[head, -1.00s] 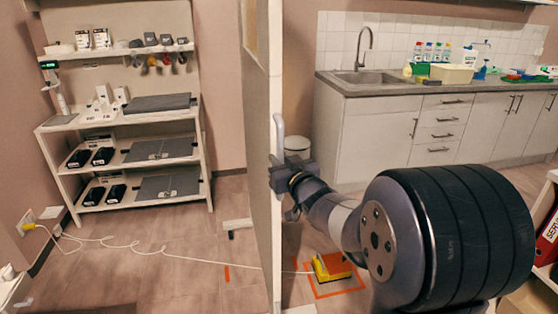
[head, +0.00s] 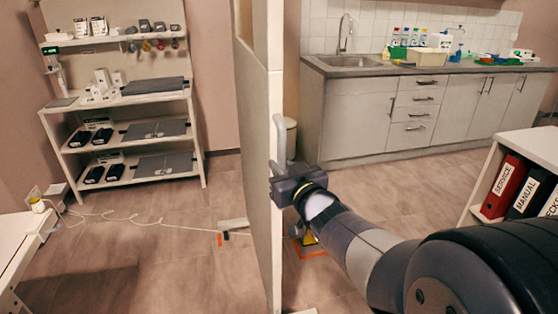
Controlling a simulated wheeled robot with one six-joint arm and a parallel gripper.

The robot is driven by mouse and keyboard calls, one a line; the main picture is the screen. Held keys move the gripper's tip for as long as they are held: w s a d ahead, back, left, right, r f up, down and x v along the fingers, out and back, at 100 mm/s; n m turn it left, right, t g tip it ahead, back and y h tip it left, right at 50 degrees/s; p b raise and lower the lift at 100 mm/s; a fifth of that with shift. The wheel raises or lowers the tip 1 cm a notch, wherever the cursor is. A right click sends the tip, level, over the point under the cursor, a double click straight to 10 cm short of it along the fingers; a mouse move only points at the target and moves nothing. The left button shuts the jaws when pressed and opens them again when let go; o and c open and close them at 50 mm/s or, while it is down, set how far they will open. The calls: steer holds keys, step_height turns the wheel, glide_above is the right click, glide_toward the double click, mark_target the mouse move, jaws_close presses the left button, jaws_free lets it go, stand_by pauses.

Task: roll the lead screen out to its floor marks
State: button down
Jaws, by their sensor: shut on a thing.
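The lead screen (head: 256,180) stands upright, seen nearly edge-on in the middle of the head view. A pale vertical handle (head: 280,138) is fixed on its right edge. My gripper (head: 282,184) is shut on this handle, low on it, with my arm reaching in from the lower right. One foot of the screen (head: 233,224) shows on the floor to its left. Orange floor marks (head: 312,248) show to the right of the screen, partly hidden by my arm. A small orange mark (head: 219,240) lies left of the screen.
A binder shelf (head: 530,150) stands close at right, a white table (head: 20,240) at lower left. Shelving and a sink counter line the back.

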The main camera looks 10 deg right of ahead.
steer(key=shift+s, duration=0.3)
steer(key=shift+f, duration=0.1)
steer(key=c, duration=1.4)
jaws_free()
steer(key=shift+s, duration=0.2)
steer(key=shift+o, duration=0.2)
steer(key=s+d+p, duration=0.2)
steer(key=s, duration=0.8)
steer(key=shift+s, duration=0.35)
